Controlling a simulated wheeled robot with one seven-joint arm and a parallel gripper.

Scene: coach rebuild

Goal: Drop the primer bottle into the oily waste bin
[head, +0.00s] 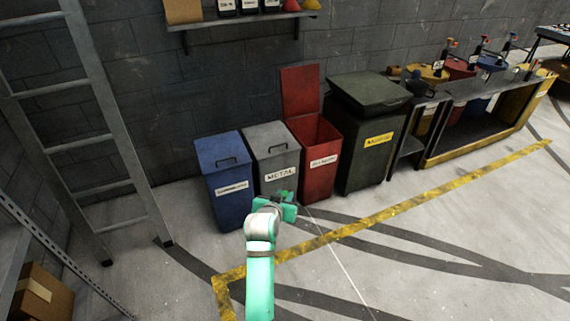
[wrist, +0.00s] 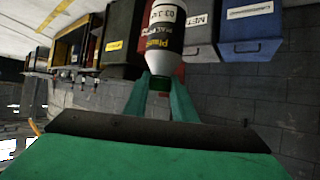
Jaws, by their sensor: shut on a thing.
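My gripper (head: 287,203) is held out in front of the bins, its tip over the floor just before the grey and red bins in the head view. The bottle cannot be made out in the head view. The red bin (head: 318,165) has its lid raised at the back and its top open; its white label is too small to read surely, but it seems to be the oily waste bin.
A blue bin (head: 226,175) and a grey bin marked METAL (head: 278,165) stand left of the red one, lids shut. A dark bin (head: 370,150) with a yellow label stands right, lid closed. A ladder (head: 120,140) leans at left. A yellow line (head: 400,206) crosses the clear floor.

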